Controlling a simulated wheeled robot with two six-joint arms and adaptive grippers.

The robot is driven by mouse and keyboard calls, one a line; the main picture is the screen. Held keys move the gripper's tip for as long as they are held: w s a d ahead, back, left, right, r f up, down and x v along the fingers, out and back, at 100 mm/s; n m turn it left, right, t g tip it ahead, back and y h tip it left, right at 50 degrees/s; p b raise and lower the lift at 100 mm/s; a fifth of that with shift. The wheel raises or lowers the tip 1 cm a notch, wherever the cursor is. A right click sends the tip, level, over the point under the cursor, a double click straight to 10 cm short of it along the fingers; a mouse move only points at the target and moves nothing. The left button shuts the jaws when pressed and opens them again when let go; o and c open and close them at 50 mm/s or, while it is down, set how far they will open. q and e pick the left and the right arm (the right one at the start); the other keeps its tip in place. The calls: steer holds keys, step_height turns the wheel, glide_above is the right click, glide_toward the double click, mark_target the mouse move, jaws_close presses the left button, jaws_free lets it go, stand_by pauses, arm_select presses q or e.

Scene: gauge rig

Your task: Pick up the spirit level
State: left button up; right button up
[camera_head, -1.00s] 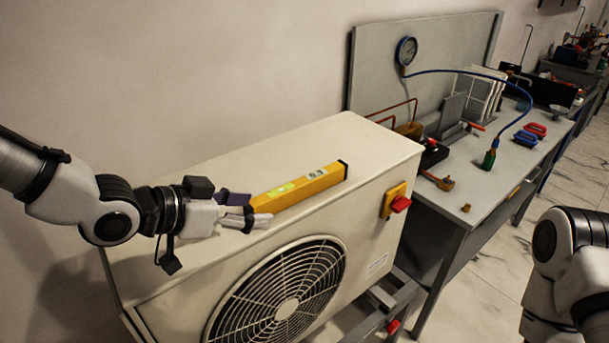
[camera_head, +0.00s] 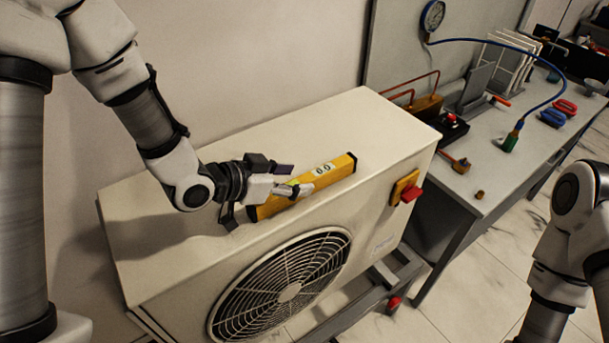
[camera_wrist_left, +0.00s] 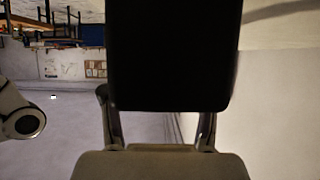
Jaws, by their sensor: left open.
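The spirit level (camera_head: 336,172) is a yellow bar with pale vials, lying on top of the white outdoor unit (camera_head: 330,122) near its front edge. My left gripper (camera_head: 296,181) is open over the middle of the level. Its fingers cover part of the bar, and both ends of the level show past them. I cannot tell from the head view whether the fingers touch the level. In the left wrist view the two fingers (camera_wrist_left: 158,135) stand apart, and the level cannot be made out. My right arm shows at the right edge, without its gripper.
The unit has a front fan grille (camera_head: 285,285) and a red switch on a yellow box (camera_head: 405,188). A grey workbench (camera_head: 490,180) with a gauge (camera_head: 432,15), a blue hose and tools stands to the right. The top of the unit behind the level is clear.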

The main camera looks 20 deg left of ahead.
arm_select(q)
steer(key=shift+x, duration=1.05)
steer(key=shift+s+r, duration=0.1)
jaws_close()
steer(key=shift+d+r, duration=0.1)
